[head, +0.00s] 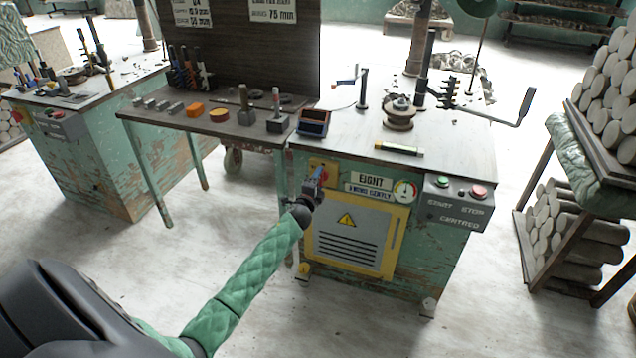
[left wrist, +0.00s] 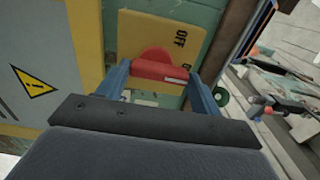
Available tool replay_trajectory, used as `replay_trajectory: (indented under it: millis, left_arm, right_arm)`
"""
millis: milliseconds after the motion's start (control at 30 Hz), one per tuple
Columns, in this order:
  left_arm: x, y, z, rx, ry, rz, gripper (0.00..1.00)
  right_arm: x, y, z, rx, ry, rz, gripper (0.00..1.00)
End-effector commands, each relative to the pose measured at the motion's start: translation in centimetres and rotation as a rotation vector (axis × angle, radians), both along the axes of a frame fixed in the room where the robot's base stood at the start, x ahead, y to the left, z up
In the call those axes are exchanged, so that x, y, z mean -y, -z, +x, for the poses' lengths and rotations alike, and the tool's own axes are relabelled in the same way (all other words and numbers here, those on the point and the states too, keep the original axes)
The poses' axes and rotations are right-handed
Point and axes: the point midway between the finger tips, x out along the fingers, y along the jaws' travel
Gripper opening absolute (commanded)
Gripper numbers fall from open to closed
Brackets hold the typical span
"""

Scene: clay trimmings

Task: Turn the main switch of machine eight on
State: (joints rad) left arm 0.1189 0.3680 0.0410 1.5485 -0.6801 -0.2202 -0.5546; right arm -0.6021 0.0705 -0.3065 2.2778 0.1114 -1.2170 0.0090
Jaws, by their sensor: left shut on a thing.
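Machine eight is a worn green cabinet with an "EIGHT" label (head: 370,179) on its front. Its main switch is a red knob on a yellow plate (head: 313,166) at the cabinet's upper left, mostly covered by my gripper in the head view. In the left wrist view the red knob (left wrist: 153,64) has a white mark at its right end. "OFF" is printed sideways on the yellow plate (left wrist: 140,28), above and right of the knob; I cannot read an "ON" mark. My left gripper (left wrist: 160,78) is shut on the knob, one blue finger at each side. My right gripper is not in view.
A side table (head: 225,126) with tools adjoins the cabinet on the left. A rack of clay rolls (head: 590,180) stands right. Floor in front is clear.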

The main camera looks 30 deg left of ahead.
Motion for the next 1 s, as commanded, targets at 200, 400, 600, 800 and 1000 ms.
replay_trajectory:
  millis: [200,400,600,800,1000]
  left_arm:
    - [0.2,0.2,-0.1,-0.003,0.002,0.0,0.77]
    - [0.1,0.1,0.0,-0.001,0.001,0.0,0.87]
    - [0.1,0.1,-0.3,-0.001,0.001,0.0,0.87]
    - [0.6,0.2,-2.1,-0.001,0.002,0.0,0.87]
    - [1.2,0.3,-4.9,-0.002,0.002,0.0,0.87]
  right_arm:
    - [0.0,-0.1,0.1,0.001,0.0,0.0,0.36]
    - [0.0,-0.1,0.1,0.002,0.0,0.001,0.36]
    - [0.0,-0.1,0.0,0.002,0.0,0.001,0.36]
    - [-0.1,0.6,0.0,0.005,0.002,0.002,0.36]
    - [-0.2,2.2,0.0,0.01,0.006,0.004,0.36]
